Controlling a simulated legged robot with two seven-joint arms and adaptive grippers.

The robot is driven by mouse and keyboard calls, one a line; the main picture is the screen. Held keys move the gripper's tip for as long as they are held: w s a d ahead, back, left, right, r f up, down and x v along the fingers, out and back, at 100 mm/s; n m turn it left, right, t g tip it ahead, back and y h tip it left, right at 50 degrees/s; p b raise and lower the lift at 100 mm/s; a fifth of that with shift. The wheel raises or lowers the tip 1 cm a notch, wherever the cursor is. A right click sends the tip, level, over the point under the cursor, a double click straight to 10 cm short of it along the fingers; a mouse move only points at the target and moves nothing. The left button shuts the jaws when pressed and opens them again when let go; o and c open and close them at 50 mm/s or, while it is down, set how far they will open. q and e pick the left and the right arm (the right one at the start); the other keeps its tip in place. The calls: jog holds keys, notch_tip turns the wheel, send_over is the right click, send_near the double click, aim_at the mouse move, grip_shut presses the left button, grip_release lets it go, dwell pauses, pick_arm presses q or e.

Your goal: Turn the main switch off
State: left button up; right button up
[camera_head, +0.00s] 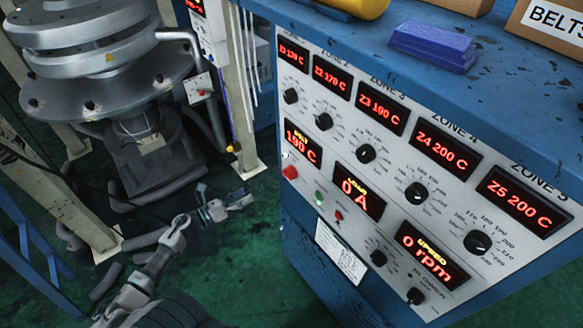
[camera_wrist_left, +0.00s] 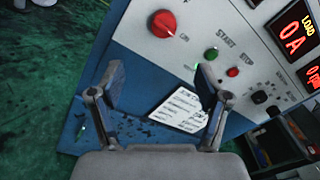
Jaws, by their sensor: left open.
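The main switch, a round red knob (camera_wrist_left: 162,24), sits on the light panel face at the top of the left wrist view. A pale mark on it points down and right, toward a small label that seems to read ON. In the head view the red knob (camera_head: 290,172) is at the panel's left edge. My left gripper (camera_head: 228,203) is open and empty, left of the knob and apart from it. In the left wrist view its two fingers (camera_wrist_left: 160,78) are spread, with the knob beyond and above the gap between them. My right gripper is not in view.
A green button (camera_wrist_left: 211,54) and a smaller red button (camera_wrist_left: 232,72) sit right of the knob, above a paper label (camera_wrist_left: 182,108). The blue cabinet top (camera_head: 350,35) carries a blue block (camera_head: 432,46). Machinery (camera_head: 105,75) stands at left. Green floor (camera_head: 240,260) is clear below the gripper.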

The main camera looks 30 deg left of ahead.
aim_at(285, 175)
pick_arm(q)
jog(key=x, duration=0.5)
jog(key=d+p+x, duration=0.1)
jog(key=x, duration=0.4)
jog(key=s+d+x, duration=0.1)
jog(key=x, duration=0.4)
jog(key=shift+w+d+r, duration=0.1)
jog(key=shift+d+r, duration=0.2)
jog(key=shift+r, duration=0.05)
jog(key=w+a, duration=0.1)
jog(key=w+a+f, duration=0.1)
jog(key=shift+w+a+f, duration=0.25)
jog(key=shift+a, duration=0.15)
jog(key=shift+d, duration=0.25)
jog(key=shift+d+r, duration=0.35)
jog(key=shift+d, duration=0.55)
jog(key=c, duration=0.5)
jog(key=shift+d, duration=0.25)
jog(key=c, duration=0.4)
jog(key=shift+c, duration=1.3)
jog(key=shift+a, duration=0.65)
jog(key=shift+d+r, duration=0.1)
jog(key=shift+d, duration=0.1)
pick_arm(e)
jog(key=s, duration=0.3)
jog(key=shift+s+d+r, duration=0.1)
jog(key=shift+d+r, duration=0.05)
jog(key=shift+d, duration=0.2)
